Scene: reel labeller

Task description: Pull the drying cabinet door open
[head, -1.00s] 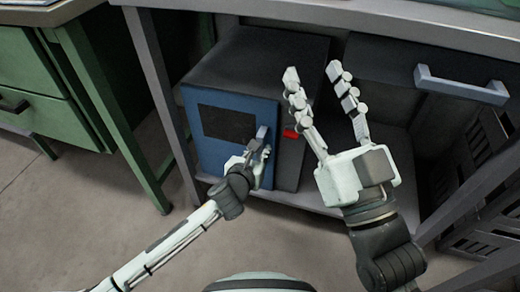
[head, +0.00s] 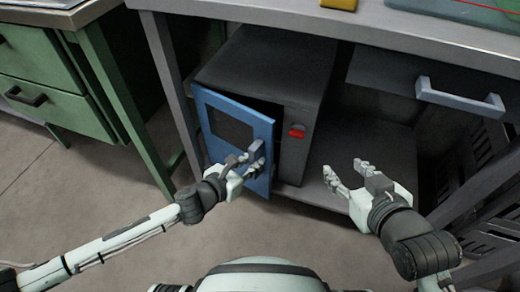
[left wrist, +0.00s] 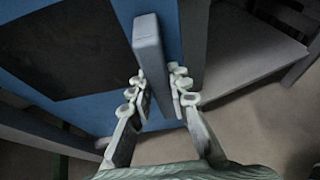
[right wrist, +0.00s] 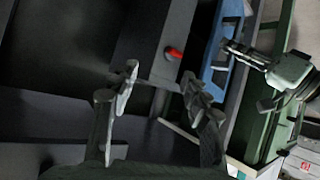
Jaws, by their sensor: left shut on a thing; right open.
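The drying cabinet (head: 265,68) is a dark grey box on the low shelf under the workbench. Its blue door (head: 262,130), with a dark window, stands partly open, swung out at its right edge. My left gripper (head: 255,158) is shut on the grey door handle (left wrist: 149,60), with a finger on each side of it in the left wrist view. My right gripper (head: 345,172) is open and empty, in front of the shelf to the right of the cabinet. The cabinet's inside is hidden behind the door.
A red switch (head: 297,131) sits on the cabinet front beside the door opening. A drawer with a grey handle (head: 460,97) hangs under the bench at right. A green drawer unit (head: 50,110) stands at left. Floor in front of the door is clear.

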